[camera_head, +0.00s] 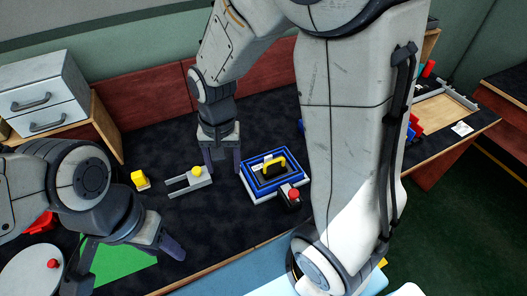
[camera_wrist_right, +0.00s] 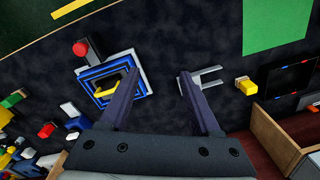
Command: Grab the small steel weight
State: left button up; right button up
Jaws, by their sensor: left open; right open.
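I cannot pick out the small steel weight for certain in either view. A grey forked metal piece (camera_head: 180,187) with a yellow knob (camera_head: 196,171) lies on the dark table; its prongs also show in the right wrist view (camera_wrist_right: 210,83). My right gripper (camera_head: 222,168) is open and points down between that piece and a blue tray (camera_head: 250,184).
The blue tray carries a yellow handle (camera_head: 273,162). A red-topped black object (camera_head: 291,198) stands beside it. A yellow block (camera_head: 140,180) sits left of the forked piece. A drawer cabinet (camera_head: 45,95) stands at the back left. My right arm hides part of the table's right side.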

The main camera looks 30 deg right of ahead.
jog(key=w+d+f+m, duration=0.2)
jog(key=w+d+m, duration=0.1)
jog(key=d+m, duration=0.15)
jog(key=w+d+f+m, duration=0.3)
jog(key=d, duration=0.3)
jog(key=m+p, duration=0.1)
jog(key=m, duration=0.4)
send_over(274, 170)
jog(key=a, duration=0.1)
jog(key=f, duration=0.3)
jog(key=shift+w+a+f+n, duration=0.2)
jog(key=shift+w+n, duration=0.05)
jog(key=shift+w, duration=0.05)
jog(key=shift+d+f+m, duration=0.7)
jog(key=shift+d+f, duration=0.35)
jog(key=shift+f, duration=0.05)
notch_tip(274, 170, down, 4)
jog(key=shift+s+r+p, duration=0.1)
jog(key=shift+r+p, duration=0.1)
jog(key=shift+p, duration=0.15)
jog(key=f, duration=0.1)
jog(key=f+p, duration=0.1)
jog(key=f, duration=0.3)
jog(key=shift+s+a+f, duration=0.1)
jog(key=shift+a+f, duration=0.05)
jog(key=shift+a, duration=0.1)
jog(key=shift+s+f, duration=0.1)
jog(key=shift+f, duration=0.3)
grip_shut()
